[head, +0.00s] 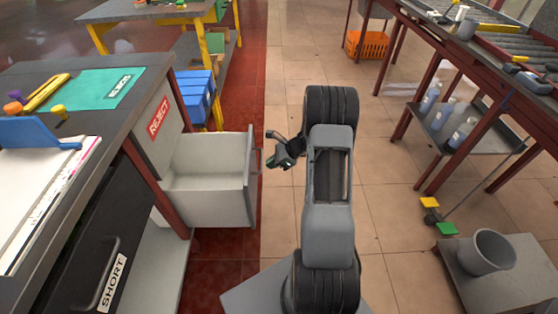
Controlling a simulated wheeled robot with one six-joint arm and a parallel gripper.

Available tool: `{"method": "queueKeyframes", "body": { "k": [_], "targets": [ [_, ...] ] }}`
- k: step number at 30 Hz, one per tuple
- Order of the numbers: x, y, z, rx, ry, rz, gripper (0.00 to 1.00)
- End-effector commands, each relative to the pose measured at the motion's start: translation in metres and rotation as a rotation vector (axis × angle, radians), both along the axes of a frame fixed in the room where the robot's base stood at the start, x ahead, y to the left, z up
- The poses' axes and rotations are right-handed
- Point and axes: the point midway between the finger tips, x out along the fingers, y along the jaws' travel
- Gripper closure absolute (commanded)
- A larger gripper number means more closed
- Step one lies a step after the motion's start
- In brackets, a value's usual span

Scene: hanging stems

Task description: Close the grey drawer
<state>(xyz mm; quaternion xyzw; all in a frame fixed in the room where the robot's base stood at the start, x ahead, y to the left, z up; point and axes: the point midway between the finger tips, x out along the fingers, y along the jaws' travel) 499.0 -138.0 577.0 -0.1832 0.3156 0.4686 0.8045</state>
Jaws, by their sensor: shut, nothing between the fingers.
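The grey drawer (216,206) is pulled out from the workbench on the left. It stands open toward the right and its inside looks empty. Its front panel (252,176) faces right, and a red REJECT label (159,116) is on the bench side just above and behind it. My gripper (270,150) is just to the right of the front panel's far end in the picture, at about its top height. Its fingers are small and dark in this view, and it appears shut and empty. I cannot tell whether it touches the panel.
A black drawer (88,240) labelled SHORT is below the same bench top. A blue crate (196,96) stands beyond the grey drawer. A grey bin (490,254) sits on a low platform at right. The tiled aisle (300,50) ahead is clear.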

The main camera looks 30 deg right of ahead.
Motion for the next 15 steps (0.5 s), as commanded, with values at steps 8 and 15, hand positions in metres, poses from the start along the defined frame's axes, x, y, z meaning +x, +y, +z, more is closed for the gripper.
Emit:
{"method": "queueKeyframes", "body": {
  "k": [8, 15],
  "targets": [
    [0.018, 0.033, -0.023, -0.002, -0.001, 0.006, 1.00],
    [0.029, 0.051, -0.022, -0.002, -0.001, 0.004, 1.00]
  ]
}}
